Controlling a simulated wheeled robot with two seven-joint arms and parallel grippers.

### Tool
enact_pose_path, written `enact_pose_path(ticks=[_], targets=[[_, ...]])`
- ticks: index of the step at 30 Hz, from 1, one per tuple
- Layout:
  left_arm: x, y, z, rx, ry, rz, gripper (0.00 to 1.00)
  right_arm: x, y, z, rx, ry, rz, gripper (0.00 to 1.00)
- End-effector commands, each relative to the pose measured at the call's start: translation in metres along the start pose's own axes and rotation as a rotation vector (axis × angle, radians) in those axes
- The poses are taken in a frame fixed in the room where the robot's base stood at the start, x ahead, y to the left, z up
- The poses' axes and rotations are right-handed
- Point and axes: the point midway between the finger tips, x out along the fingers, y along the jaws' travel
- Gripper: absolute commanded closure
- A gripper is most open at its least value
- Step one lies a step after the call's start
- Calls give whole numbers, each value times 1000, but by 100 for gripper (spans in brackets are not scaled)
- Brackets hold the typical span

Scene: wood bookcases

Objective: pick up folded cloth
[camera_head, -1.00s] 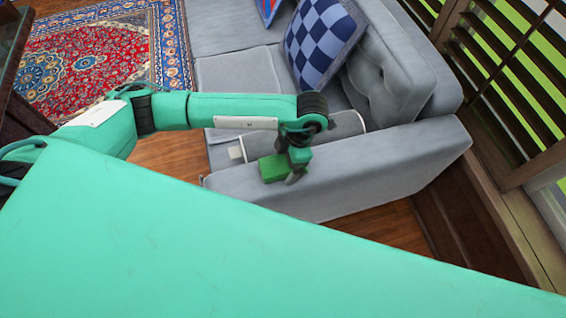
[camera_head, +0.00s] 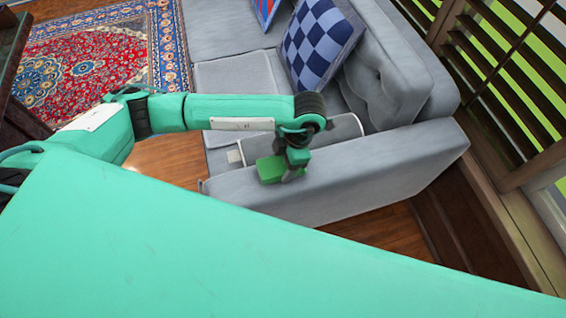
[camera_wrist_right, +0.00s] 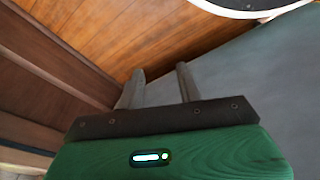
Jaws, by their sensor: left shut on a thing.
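A small pale thing, which looks like the folded cloth (camera_head: 235,157), shows by the near end of the grey sofa (camera_head: 330,180) in the head view. My left gripper (camera_head: 248,160) reaches over the sofa's near armrest and is shut on it; the fingers are small and hard to make out. In the right wrist view, my right gripper (camera_wrist_right: 160,86) has its two grey fingers apart with nothing between them. It is beside a grey surface and above wood floor.
A blue checkered cushion (camera_head: 320,42) leans on the sofa's backrest. A red patterned rug (camera_head: 90,55) covers the floor at upper left. Slatted shutters (camera_head: 515,80) stand at right.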

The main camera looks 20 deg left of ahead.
Motion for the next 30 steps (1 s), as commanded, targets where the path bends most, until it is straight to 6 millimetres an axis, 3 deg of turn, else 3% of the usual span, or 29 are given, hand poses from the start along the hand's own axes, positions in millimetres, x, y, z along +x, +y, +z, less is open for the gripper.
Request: enact_pose_path(ticks=[5, 15, 22, 30], targets=[[-36, 0, -10, 1, -5, 3, 58, 0, 0, 1, 0, -1, 0, 64], [-133, 1, -41, 2, -4, 7, 58, 7, 0, 4, -1, -1, 0, 64], [-164, 1, -51, 0, -3, 3, 58, 22, 2, 9, -2, -6, 3, 64], [-176, 0, -55, 1, 0, 1, 58, 26, 2, 10, -3, -4, 4, 64]])
